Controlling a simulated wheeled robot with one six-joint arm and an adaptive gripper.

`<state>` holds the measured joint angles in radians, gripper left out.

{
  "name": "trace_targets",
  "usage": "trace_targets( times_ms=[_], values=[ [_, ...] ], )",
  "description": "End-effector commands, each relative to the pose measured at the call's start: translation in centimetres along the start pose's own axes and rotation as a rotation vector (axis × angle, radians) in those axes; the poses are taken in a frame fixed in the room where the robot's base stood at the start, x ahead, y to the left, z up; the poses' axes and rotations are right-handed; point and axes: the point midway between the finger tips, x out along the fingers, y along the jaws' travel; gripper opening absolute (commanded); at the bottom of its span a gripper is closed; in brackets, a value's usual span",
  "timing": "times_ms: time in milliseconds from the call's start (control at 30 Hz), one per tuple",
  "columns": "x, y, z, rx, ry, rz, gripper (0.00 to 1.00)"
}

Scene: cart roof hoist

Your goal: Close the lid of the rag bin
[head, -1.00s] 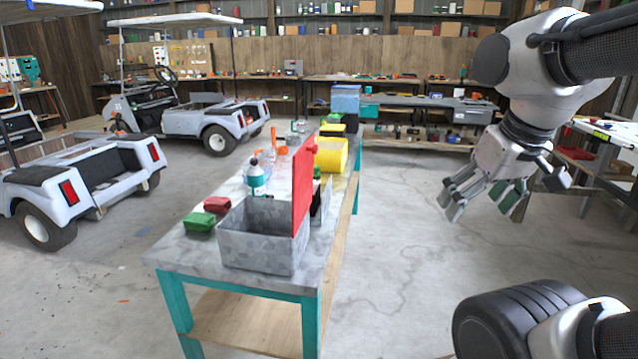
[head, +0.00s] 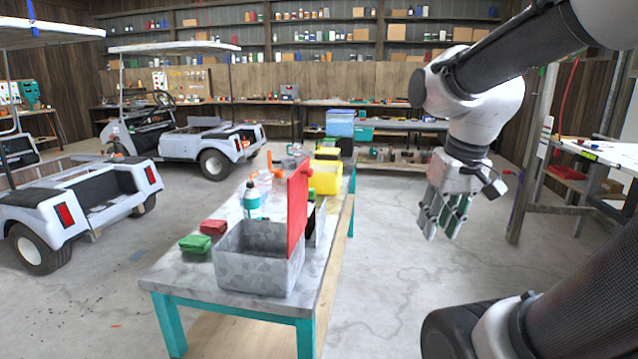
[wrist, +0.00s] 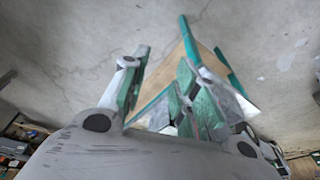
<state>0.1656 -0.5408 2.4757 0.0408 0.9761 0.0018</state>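The rag bin (head: 252,271) is a grey mottled metal box at the near end of the workbench. Its red lid (head: 297,208) stands upright along the bin's right side, so the bin is open. My gripper (head: 438,226) hangs in the air to the right of the bench, well apart from the lid, with its fingers pointing down. In the wrist view my gripper (wrist: 165,92) has its fingers spread with nothing between them.
The workbench (head: 180,270) has teal legs. A green cloth (head: 195,243), a red cloth (head: 213,227), a teal-and-white bottle (head: 252,201) and a yellow container (head: 326,177) are on it. Open floor (head: 390,270) lies right of the bench. Golf carts (head: 75,205) stand left.

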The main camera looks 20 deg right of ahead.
Motion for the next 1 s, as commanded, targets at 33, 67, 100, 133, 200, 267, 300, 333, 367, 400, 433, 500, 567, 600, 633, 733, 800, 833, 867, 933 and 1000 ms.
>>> trace_targets(
  times_ms=[33, 67, 100, 133, 200, 267, 300, 333, 367, 400, 433, 500, 567, 600, 633, 733, 800, 833, 867, 933, 1000],
  values=[
    [0.5, 0.4, -1.7, 0.087, -0.040, -0.024, 0.14],
    [0.7, 0.5, -2.7, 0.153, -0.059, -0.045, 0.09],
    [1.0, 0.5, -4.2, 0.257, -0.083, -0.078, 0.01],
    [1.2, 0.5, -5.4, 0.341, -0.102, -0.104, 0.00],
    [1.8, 0.4, -8.2, 0.554, -0.145, -0.171, 0.00],
    [2.3, 0.2, -10.8, 0.748, -0.187, -0.233, 0.00],
    [2.4, 0.1, -12.6, 0.879, -0.217, -0.277, 0.00],
    [2.6, -0.1, -14.0, 0.981, -0.243, -0.312, 0.00],
    [2.6, -0.3, -15.5, 1.087, -0.273, -0.349, 0.00],
    [2.4, -0.8, -17.5, 1.221, -0.315, -0.399, 0.00],
    [2.2, -1.2, -18.8, 1.307, -0.346, -0.433, 0.00],
    [1.0, -2.6, -21.3, 1.472, -0.419, -0.503, 0.00],
    [-0.4, -3.8, -22.9, 1.582, -0.476, -0.552, 0.00],
    [-1.4, -4.5, -23.5, 1.647, -0.513, -0.576, 0.00],
    [-1.9, -4.9, -23.8, 1.690, -0.542, -0.588, 0.00],
    [-2.5, -5.9, -23.8, 1.811, -0.632, -0.589, 0.00],
    [-2.5, -6.0, -23.7, 1.861, -0.664, -0.572, 0.00],
    [-2.5, -6.0, -23.6, 1.875, -0.671, -0.567, 0.00],
    [-2.4, -6.1, -23.6, 1.884, -0.675, -0.564, 0.00],
    [-2.0, -6.4, -23.7, 1.893, -0.678, -0.561, 0.00],
    [-1.4, -7.0, -23.7, 1.892, -0.679, -0.560, 0.00]
  ],
)
